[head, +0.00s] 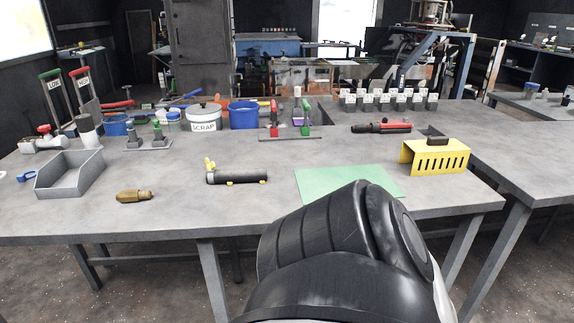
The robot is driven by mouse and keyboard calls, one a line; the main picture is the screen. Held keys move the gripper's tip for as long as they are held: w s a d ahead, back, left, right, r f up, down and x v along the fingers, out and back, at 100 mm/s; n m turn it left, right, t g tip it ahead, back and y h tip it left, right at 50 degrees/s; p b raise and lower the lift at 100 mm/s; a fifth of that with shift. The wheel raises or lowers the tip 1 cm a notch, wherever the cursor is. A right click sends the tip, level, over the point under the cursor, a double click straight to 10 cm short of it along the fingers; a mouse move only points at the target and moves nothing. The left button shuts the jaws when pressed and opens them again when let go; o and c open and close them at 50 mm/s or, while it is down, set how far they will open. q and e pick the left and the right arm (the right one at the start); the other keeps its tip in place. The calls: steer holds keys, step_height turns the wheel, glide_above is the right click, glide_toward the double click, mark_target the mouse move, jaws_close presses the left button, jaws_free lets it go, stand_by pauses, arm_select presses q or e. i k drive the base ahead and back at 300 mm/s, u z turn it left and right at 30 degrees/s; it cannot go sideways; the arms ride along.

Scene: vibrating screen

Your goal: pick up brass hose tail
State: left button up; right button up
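A brass hose tail (134,196) lies on its side on the grey table (240,212), near the front edge at the left. It is a short, brownish-gold ribbed piece, and nothing touches it. A black arm link of mine fills the lower middle of the head view. Neither of my grippers shows, so I cannot see where they are relative to the hose tail.
A grey open bin (70,177) stands left of the hose tail. A black cylinder with yellow fittings (237,176) lies to its right. A green mat (318,184) and a yellow slotted cover (436,157) are further right. A white SCRAP bucket (204,118) stands behind.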

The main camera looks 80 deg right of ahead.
mark_target(135, 195)
steer(key=z, duration=2.15)
